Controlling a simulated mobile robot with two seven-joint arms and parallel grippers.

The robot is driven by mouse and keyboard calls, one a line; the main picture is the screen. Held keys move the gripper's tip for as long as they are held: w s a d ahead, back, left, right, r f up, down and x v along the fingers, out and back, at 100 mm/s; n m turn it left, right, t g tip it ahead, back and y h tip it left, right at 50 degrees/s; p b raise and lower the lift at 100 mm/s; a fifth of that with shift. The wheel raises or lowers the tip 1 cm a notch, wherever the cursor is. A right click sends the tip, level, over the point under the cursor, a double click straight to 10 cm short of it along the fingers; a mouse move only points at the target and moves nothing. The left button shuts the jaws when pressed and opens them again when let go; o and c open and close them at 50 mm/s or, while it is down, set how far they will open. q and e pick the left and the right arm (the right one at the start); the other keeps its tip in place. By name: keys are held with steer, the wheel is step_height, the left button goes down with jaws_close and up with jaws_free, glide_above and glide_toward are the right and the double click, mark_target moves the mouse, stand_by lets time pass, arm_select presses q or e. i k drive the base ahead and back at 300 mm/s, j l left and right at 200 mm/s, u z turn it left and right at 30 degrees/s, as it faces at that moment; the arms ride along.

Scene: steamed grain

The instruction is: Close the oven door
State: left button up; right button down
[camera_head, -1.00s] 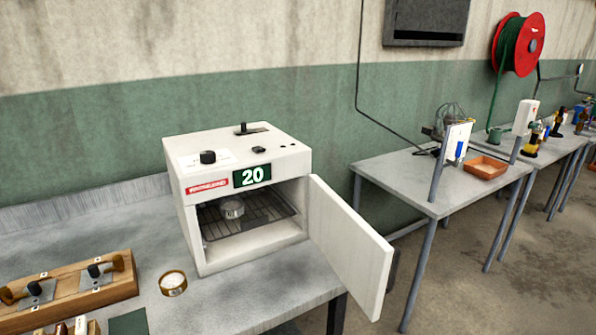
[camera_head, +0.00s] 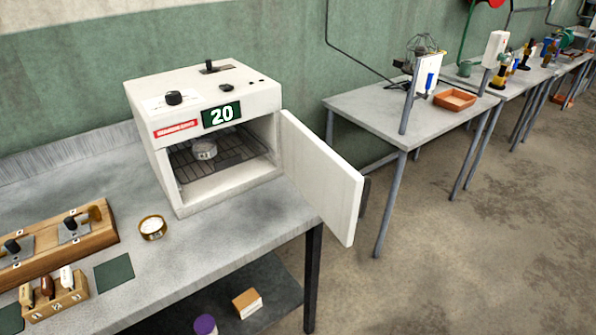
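A white oven (camera_head: 207,130) stands on the grey workbench, its display reading 20. Its white door (camera_head: 320,177) is hinged at the right side of the opening. It stands wide open, reaching out to the right past the bench's front edge. Inside, a small round metal container (camera_head: 204,149) sits on a wire rack (camera_head: 225,158). Neither of my grippers shows in the head view.
On the bench (camera_head: 250,219) are a round tin (camera_head: 152,228), a wooden stand (camera_head: 60,246), a small wooden rack (camera_head: 54,297) and a dark green mat (camera_head: 114,272). Another table (camera_head: 375,115) stands to the right. The floor (camera_head: 450,250) in front is clear.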

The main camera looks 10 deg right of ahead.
mark_target(330, 186)
steer(key=i+l+u, duration=0.1)
steer(key=l+u, duration=0.15)
steer(key=u, duration=0.2)
steer(key=i+l+u, duration=0.1)
steer(key=l+u, duration=0.7)
steer(key=l, duration=1.7)
steer(key=u, duration=0.05)
